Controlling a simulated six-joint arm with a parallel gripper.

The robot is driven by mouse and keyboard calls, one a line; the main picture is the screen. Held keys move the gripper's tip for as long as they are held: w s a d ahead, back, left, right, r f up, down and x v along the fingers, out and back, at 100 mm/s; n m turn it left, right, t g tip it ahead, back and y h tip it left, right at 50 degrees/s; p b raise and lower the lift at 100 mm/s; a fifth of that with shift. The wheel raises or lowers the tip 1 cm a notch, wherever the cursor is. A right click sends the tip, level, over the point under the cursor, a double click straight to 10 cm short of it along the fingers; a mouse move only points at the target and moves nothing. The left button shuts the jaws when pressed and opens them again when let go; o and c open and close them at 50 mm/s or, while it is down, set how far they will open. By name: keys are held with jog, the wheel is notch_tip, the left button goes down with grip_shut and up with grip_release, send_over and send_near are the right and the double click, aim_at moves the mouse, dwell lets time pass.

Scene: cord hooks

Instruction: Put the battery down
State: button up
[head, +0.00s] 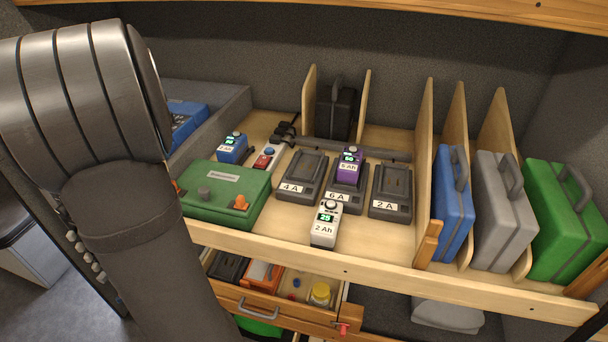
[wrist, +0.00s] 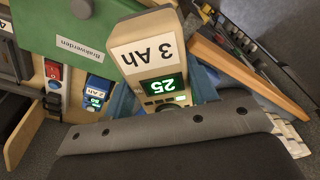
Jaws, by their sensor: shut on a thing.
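My gripper (wrist: 163,62) is shut on a beige battery (wrist: 142,52) marked 3 Ah, its green display reading 25, upside down in the wrist view. My arm crosses the left of the head view; the gripper and held battery do not show there. On the shelf, the 4 A charger (head: 302,176) and 2 A charger (head: 391,193) are empty. A purple battery (head: 349,167) sits in the 6 A charger (head: 338,201). A white 2 Ah battery (head: 325,225) stands before it. A small blue battery (head: 232,148) stands at the back left; the wrist view shows it too (wrist: 94,90).
A green box (head: 226,193) stands at the shelf's front left, beside a red-switched power strip (head: 268,157). A grey-walled compartment with a blue case (head: 186,121) lies farther left. Wooden dividers hold blue, grey and green cases (head: 562,218) at right. An open drawer (head: 270,308) is below.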

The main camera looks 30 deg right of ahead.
jog(key=shift+d, duration=0.1)
dwell(0.3)
jog(key=s+d+m, duration=0.3)
jog(key=s+d, duration=0.2)
jog(key=d, duration=0.9)
jog(key=s+d+m+h, duration=0.1)
jog(key=s+d+m, duration=0.3)
jog(key=d, duration=1.1)
jog(key=s+d+m, duration=0.2)
jog(key=s+d, duration=0.4)
jog(key=d, duration=0.8)
jog(key=w+a+f, duration=0.1)
jog(key=w+f, duration=0.1)
jog(key=w, duration=0.1)
jog(key=w+a+f, duration=0.1)
jog(key=w+f, duration=0.2)
jog(key=w, duration=0.1)
jog(key=w+a+f, duration=0.2)
jog(key=w, duration=0.1)
jog(key=shift+w+f, duration=0.25)
jog(key=shift+w, duration=0.05)
jog(key=shift+f, duration=2)
jog(key=shift+f, duration=0.2)
jog(key=o, duration=1.3)
